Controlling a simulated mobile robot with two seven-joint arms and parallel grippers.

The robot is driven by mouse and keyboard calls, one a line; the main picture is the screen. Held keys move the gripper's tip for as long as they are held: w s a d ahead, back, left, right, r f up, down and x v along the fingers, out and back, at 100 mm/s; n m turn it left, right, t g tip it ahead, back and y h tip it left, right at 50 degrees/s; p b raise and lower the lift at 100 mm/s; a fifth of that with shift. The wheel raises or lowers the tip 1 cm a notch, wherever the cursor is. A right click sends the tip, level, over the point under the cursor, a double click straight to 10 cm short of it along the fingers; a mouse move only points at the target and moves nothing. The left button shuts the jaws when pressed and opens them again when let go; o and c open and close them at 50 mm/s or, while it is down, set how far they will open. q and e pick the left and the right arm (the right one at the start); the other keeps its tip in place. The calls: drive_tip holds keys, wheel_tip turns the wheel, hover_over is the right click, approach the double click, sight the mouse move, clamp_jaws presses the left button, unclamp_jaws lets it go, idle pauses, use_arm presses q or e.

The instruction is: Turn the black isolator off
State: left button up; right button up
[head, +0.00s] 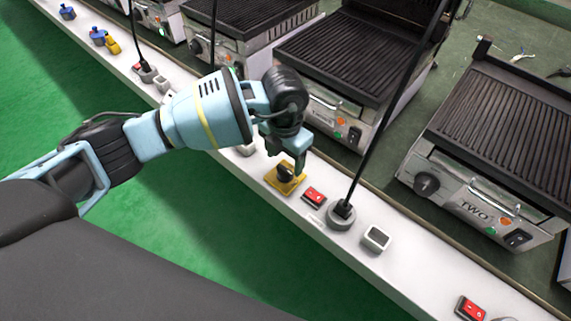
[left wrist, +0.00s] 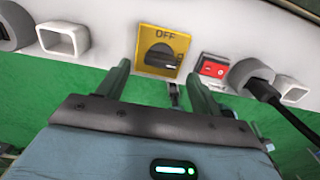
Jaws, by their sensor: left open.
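The black isolator (head: 285,174) is a black rotary knob on a yellow square plate on the white ledge. In the left wrist view the black knob (left wrist: 160,57) sits on its yellow plate (left wrist: 163,40), with "OFF" printed above it. My left gripper (head: 288,160) is just above the isolator in the head view. Its fingers (left wrist: 155,80) are spread apart on either side of the plate in the left wrist view, with nothing between them. I cannot tell whether a finger touches the knob. My right gripper is not in view.
A red switch (head: 314,195) is close beside the isolator. A grey socket with a black plug and cable (head: 342,215) and a grey square socket (head: 375,238) follow along the ledge. Grills, one labelled "TWO" (head: 477,213), stand on the bench behind. Green floor (head: 190,225) is clear in front.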

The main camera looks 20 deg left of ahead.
sight(285, 169)
use_arm(q)
wheel_tip(285, 169, down, 2)
drive_tip(key=shift+f, duration=0.7)
drive_tip(key=c, duration=1)
